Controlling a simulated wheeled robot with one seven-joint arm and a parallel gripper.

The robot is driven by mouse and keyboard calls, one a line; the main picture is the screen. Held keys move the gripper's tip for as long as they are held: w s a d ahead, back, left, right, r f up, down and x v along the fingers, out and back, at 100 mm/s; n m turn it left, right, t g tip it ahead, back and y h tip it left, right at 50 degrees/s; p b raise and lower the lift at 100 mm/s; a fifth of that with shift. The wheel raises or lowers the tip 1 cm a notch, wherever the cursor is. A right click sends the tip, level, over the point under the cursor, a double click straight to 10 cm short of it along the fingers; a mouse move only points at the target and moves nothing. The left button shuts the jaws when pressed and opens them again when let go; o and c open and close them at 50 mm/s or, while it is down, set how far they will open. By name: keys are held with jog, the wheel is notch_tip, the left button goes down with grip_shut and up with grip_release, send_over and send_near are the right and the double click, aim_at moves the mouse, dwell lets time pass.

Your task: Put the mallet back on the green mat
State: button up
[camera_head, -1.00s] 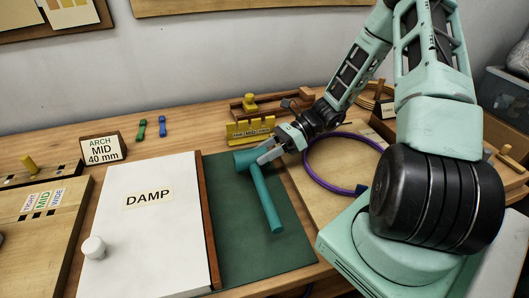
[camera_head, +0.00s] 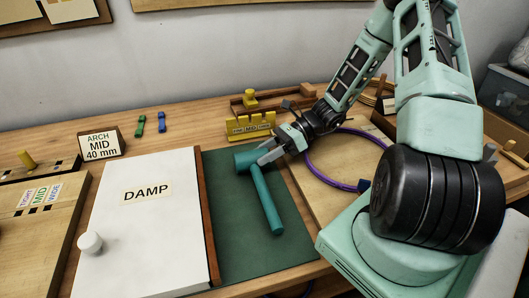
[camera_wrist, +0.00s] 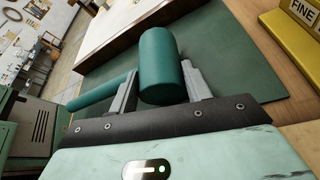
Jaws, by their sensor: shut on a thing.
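The teal mallet (camera_head: 264,196) is over the green mat (camera_head: 253,238), its handle pointing toward the mat's front edge. My gripper (camera_head: 266,158) is shut on the mallet's head at the far end of the mat. In the wrist view the mallet's head (camera_wrist: 160,65) sits between my two fingers (camera_wrist: 160,90), and its handle runs off to the left. The green mat (camera_wrist: 225,62) shows behind it there. I cannot tell whether the mallet touches the mat.
A white board marked DAMP (camera_head: 146,215) with a brown edge lies left of the mat. A yellow block (camera_head: 250,125) stands behind it. A purple ring (camera_head: 325,178) lies on a wooden board to the right. Small green and blue pieces lie at the back left.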

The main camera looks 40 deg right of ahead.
jog(key=shift+f, duration=0.35)
jog(key=o, duration=1.3)
jog(key=shift+d, duration=0.15)
jog(key=b+v, duration=0.1)
jog(key=v, duration=1.6)
jog(key=shift+s+r+b, duration=0.1)
jog(key=shift+r+b, duration=0.05)
jog(key=shift+b, duration=0.15)
